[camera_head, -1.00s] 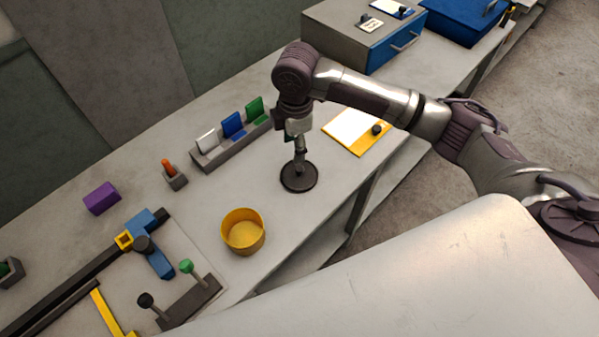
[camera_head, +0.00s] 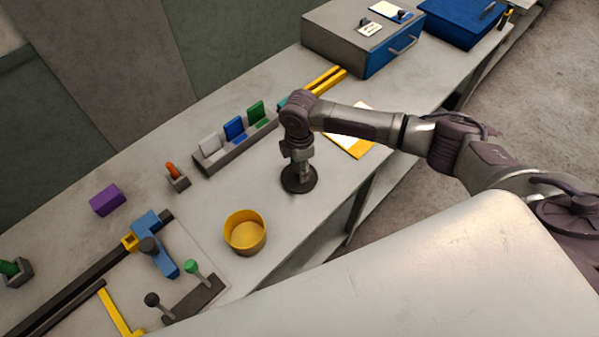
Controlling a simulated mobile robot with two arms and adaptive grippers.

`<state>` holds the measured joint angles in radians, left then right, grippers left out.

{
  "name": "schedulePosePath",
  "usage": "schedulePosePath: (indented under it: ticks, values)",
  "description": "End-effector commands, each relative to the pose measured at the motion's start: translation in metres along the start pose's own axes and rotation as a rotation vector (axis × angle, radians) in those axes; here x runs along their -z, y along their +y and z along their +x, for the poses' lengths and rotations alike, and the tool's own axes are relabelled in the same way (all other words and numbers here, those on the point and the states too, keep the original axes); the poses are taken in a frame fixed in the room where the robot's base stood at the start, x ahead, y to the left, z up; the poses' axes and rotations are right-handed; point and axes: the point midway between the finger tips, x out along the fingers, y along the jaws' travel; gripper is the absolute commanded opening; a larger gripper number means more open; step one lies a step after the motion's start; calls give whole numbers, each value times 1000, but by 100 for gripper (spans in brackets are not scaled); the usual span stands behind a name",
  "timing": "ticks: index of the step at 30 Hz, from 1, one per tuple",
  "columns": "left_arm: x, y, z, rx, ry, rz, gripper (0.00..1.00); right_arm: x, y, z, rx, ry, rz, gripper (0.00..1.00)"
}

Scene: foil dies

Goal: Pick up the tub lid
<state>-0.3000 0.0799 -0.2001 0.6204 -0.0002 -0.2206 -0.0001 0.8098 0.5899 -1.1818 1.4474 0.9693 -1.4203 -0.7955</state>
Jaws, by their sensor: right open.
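The tub lid (camera_head: 299,187) is a dark round disc lying flat on the grey bench. The open yellow tub (camera_head: 245,234) stands to its lower left, apart from it. My right gripper (camera_head: 303,172) points down right over the middle of the lid and is open. The gripper hides the lid's centre, and I cannot tell whether the fingers touch it. My left gripper is not in view.
A grey rack (camera_head: 238,148) with white, blue and green pieces stands behind the lid. A yellow-edged clipboard (camera_head: 350,142) lies partly behind my arm. A blue-fronted drawer box (camera_head: 360,40) stands farther back. A clamp rig (camera_head: 150,262) and purple block (camera_head: 107,200) are at left.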

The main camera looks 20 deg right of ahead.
Motion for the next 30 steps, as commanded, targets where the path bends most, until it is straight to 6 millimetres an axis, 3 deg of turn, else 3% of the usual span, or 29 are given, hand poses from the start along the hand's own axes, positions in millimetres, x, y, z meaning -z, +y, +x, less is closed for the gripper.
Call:
schedulePosePath:
  ticks: [6,13,22,30]
  values:
    - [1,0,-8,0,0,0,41,0,0,23,1,0,0,55]
    - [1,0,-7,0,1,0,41,0,0,25,0,1,-1,55]
    - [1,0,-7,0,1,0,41,0,0,25,0,0,0,6]
    - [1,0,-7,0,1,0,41,0,-1,25,1,0,0,6]
